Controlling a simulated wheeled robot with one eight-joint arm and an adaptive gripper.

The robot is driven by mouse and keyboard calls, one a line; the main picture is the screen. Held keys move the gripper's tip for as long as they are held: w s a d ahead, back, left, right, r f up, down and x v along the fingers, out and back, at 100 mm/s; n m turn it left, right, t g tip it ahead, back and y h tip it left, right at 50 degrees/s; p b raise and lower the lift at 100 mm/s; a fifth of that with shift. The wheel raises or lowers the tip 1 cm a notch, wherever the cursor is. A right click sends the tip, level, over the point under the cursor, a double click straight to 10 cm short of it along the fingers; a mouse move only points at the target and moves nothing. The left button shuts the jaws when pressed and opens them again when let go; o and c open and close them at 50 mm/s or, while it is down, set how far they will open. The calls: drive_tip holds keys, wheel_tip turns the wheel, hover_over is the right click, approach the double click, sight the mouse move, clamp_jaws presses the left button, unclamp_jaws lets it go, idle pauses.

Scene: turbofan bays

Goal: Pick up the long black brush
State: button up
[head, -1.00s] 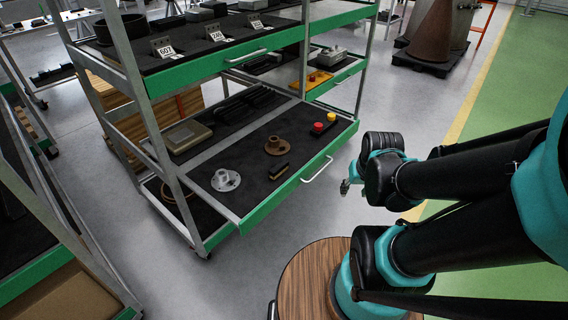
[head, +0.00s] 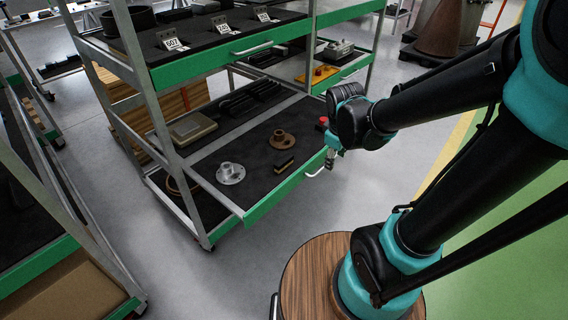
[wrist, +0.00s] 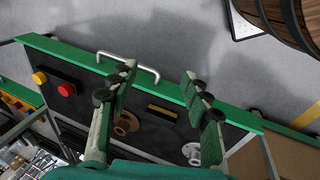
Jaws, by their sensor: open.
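The long black brush (head: 284,167) is a small dark block with a tan stripe. It lies on the black mat of the pulled-out drawer (head: 250,211), near the green front edge. In the wrist view the brush (wrist: 162,112) shows between and beyond my fingers, with the drawer handle nearby. My gripper (head: 331,159) is over the drawer's front edge, to the right of the brush and apart from it. In the wrist view my gripper (wrist: 160,82) has its two fingers spread wide with nothing between them.
A brown flanged part (head: 282,139) and a silver flanged part (head: 230,173) stand close to the brush. A red button (head: 323,123) is at the drawer's right end. The shelf above (head: 225,62) overhangs the drawer's back. A wooden round top (head: 313,270) is in front.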

drive_tip(key=w+a+r+n+h, duration=0.1)
drive_tip(key=w+a+n, duration=0.2)
drive_tip(key=a+n, duration=0.25)
drive_tip(key=w+a+r+n, duration=0.2)
drive_tip(key=a+n, duration=0.2)
drive_tip(key=a, duration=0.2)
drive_tip(key=n+h, duration=0.1)
drive_tip(key=n, duration=0.7)
approach(283, 160)
drive_tip(key=x, duration=0.4)
drive_tip(key=shift+w+f, duration=0.15)
drive_tip(key=shift+w, duration=0.15)
drive_tip(key=shift+x, duration=3.05)
drive_tip(key=shift+d+f, duration=0.15)
drive_tip(key=shift+f, duration=0.05)
clamp_jaws()
